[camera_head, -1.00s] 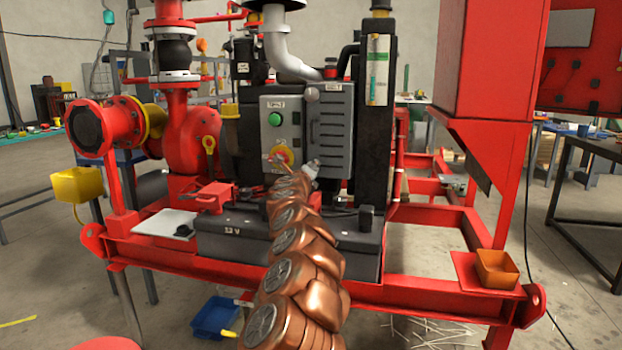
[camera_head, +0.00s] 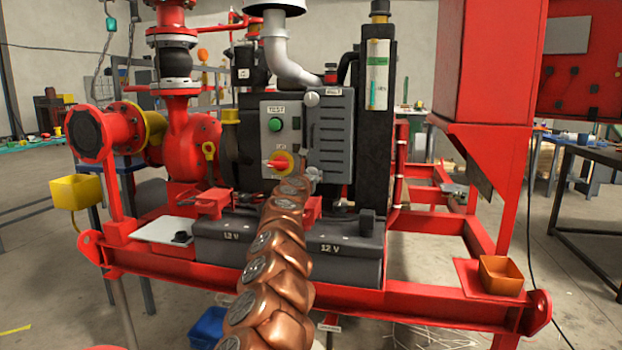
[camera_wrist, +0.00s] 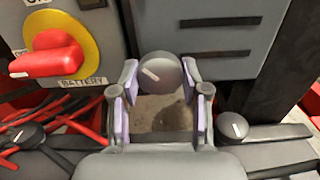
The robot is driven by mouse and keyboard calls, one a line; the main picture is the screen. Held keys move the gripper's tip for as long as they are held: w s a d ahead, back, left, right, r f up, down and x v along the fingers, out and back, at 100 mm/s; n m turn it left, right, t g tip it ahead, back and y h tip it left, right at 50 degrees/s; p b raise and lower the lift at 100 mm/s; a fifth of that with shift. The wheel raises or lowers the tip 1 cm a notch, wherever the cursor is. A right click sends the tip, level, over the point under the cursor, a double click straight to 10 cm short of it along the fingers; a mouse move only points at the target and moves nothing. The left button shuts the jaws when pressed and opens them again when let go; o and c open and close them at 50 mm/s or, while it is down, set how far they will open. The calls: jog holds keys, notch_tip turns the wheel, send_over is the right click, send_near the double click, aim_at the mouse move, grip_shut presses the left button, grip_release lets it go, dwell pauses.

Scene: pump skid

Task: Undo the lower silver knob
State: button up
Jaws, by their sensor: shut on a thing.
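The lower silver knob (camera_wrist: 160,72) is a round grey knob with a pale line on its face, at the lower edge of the grey louvred door (camera_wrist: 225,40). My gripper (camera_wrist: 160,80) is shut on it, one purple-padded finger at each side. In the head view the gripper hides most of this knob, and my copper arm reaches up from below to the panel. The upper silver knob (camera_head: 312,98) sits at the top of the same louvred door (camera_head: 331,135), clear of my gripper.
Left of the knob is a red rotary switch on a yellow disc (camera_head: 281,162), close to my gripper; it also shows in the wrist view (camera_wrist: 50,58). A green button (camera_head: 275,124) is above it. Black 12 V batteries (camera_head: 345,255) lie below. An orange bin (camera_head: 501,275) stands at right.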

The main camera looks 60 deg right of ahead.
jog(key=shift+m+b, duration=0.65)
jog(key=shift+m, duration=2.95)
jog(key=o, duration=1.1)
jog(key=shift+o, duration=0.2)
jog(key=shift+r, duration=0.1)
